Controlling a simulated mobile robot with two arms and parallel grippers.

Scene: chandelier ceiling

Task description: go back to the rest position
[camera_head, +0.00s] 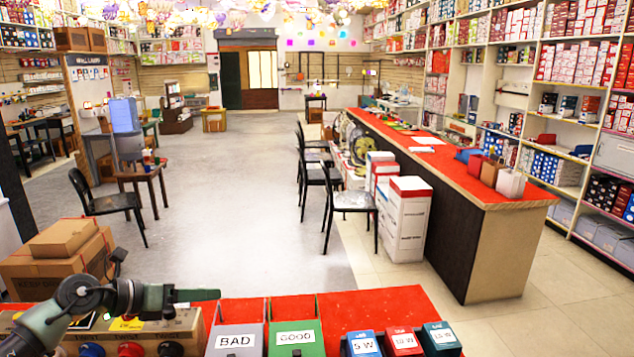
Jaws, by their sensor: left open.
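My left arm comes in from the lower left over the red-topped counter (380,305). My left gripper (205,296) points to the right, above the back of a grey bin marked BAD (236,341). It is seen from the side, and I see nothing held in it. A green bin marked GOOD (296,338) stands right beside the grey one. My right gripper is not in view.
Several small labelled boxes, one of them red (402,342), stand at the counter's front. Cardboard boxes (65,255) are stacked behind my left arm. Beyond are a long red-topped counter (470,178), black chairs (112,203) and open grey floor (235,190).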

